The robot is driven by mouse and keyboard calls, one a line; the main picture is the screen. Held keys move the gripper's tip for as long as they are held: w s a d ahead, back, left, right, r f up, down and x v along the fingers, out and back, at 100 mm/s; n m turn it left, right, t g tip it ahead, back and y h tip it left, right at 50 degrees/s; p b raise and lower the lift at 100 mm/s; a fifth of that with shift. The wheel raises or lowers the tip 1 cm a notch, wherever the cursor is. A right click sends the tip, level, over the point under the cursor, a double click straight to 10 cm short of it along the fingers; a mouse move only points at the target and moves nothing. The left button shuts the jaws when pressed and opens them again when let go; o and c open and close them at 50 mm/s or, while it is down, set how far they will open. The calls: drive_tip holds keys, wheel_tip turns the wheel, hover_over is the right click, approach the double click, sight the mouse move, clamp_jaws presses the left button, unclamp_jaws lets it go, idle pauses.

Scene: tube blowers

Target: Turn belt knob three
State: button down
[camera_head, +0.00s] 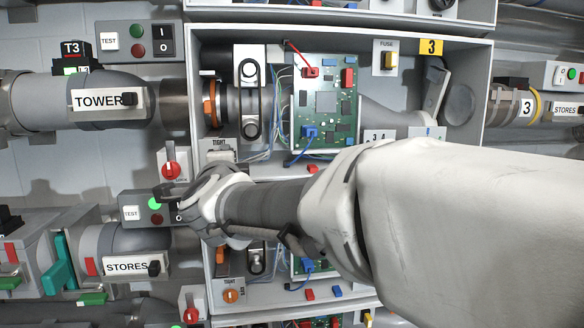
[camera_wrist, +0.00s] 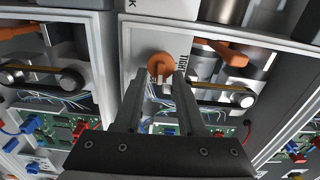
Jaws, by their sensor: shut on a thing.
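My gripper (camera_wrist: 160,77) is closed around a round orange knob (camera_wrist: 160,65) in the wrist view, one finger on each side. A white label with dark letters sits beside the knob, partly behind a finger. In the head view my wrist covers the knob and the fingertips. The TIGHT label (camera_head: 219,144) shows just above my wrist there, at the lower left of the box with the yellow 3 plate (camera_head: 431,47).
A green circuit board (camera_head: 325,102) fills the middle of the box. A red rotary switch (camera_head: 171,169) is on the wall left of my wrist. Another orange knob (camera_head: 230,296) is on the box below. Box walls stand close around my gripper.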

idle(0.4)
drive_tip(key=c, duration=0.8)
unclamp_jaws()
drive_tip(key=shift+s, duration=0.15)
